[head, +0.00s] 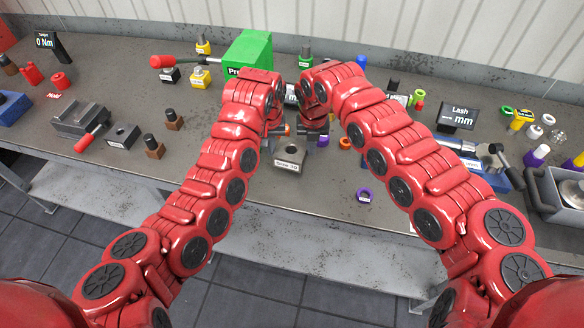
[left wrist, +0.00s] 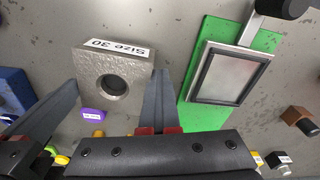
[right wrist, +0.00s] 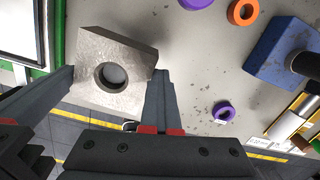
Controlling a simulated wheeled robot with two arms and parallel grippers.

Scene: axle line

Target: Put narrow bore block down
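The narrow bore block is a grey metal block (head: 290,154) with a round hole in its top and a "Size 30" label. It also shows in the left wrist view (left wrist: 92,66) and the right wrist view (right wrist: 137,58). My left gripper (head: 272,138) has its fingers against two sides of the block. My right gripper (head: 318,138) also has its fingers against the block's sides. The block looks slightly above the table, though its underside is hidden. A green base with a square metal plate (left wrist: 228,75) lies beside it.
A purple ring (head: 364,195) and an orange ring (head: 345,143) lie to the right. A dark bore block (head: 122,135) and a grey vise (head: 80,120) stand at the left. The green press (head: 250,50) is behind my arms. Bare table lies in front of the block.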

